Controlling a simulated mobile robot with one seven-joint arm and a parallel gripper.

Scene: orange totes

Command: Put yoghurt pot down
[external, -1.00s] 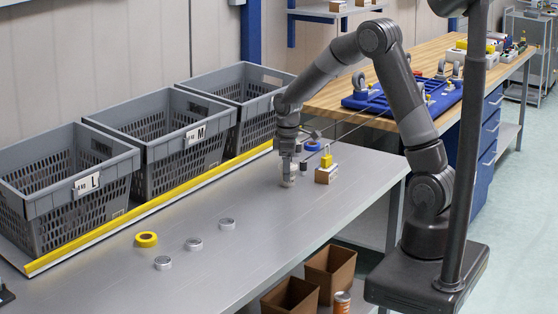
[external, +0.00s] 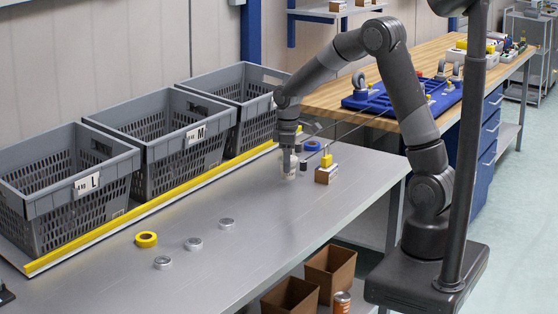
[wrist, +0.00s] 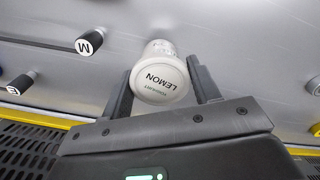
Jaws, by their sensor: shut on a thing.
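A brown block with a yellow piece (external: 326,168) stands right of the pot, and a blue ring (external: 311,146) lies behind. A yellow tape roll (external: 146,239) and silver tins (external: 194,244) lie at left. Grey crates (external: 188,152) stand behind the yellow edge. Middle table is clear.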

